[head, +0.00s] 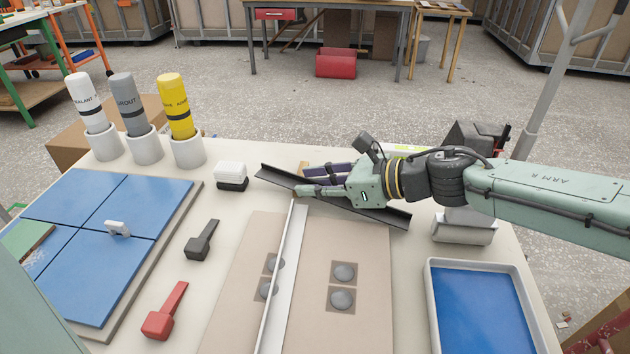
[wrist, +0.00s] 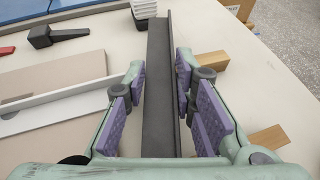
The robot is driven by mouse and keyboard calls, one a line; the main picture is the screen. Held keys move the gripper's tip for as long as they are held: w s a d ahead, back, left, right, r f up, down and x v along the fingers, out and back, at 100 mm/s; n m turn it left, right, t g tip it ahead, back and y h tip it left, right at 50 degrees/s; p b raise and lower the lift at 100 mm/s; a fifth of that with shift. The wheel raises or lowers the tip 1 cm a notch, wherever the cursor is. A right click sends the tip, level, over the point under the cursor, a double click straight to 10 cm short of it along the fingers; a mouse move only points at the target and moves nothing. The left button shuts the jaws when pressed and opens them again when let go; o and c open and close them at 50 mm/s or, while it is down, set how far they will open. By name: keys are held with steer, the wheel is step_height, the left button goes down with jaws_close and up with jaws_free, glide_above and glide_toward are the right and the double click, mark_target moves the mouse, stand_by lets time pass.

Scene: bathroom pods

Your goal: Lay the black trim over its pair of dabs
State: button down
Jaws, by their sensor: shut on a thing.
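The black trim (head: 375,212) is a long dark strip with a raised edge, slanting across the back of the table in the head view. My gripper (head: 305,191) is shut on it. In the wrist view the trim (wrist: 160,60) runs lengthwise between my purple finger pads (wrist: 160,95). Whether it touches the table is unclear. Two round grey dabs, the rear one (head: 344,272) and the front one (head: 341,300), sit bare on dark squares on the right of the beige board (head: 370,325). A white trim (head: 283,275) lies lengthwise beside or partly over another pair of dabs (head: 265,290).
Wooden blocks (wrist: 210,61) lie near the trim. A blue tray (head: 435,300) is at right, a white-and-black block (head: 230,175) at back. Black (head: 202,242) and red (head: 165,312) tools lie left of the board, near blue tiles (head: 75,250). Tubes in holders (head: 187,152) stand back left.

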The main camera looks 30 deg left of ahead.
steer(key=shift+f, duration=0.1)
steer(key=c, duration=1.8)
jaws_free()
steer(key=o, duration=0.5)
steer(key=shift+c, duration=0.2)
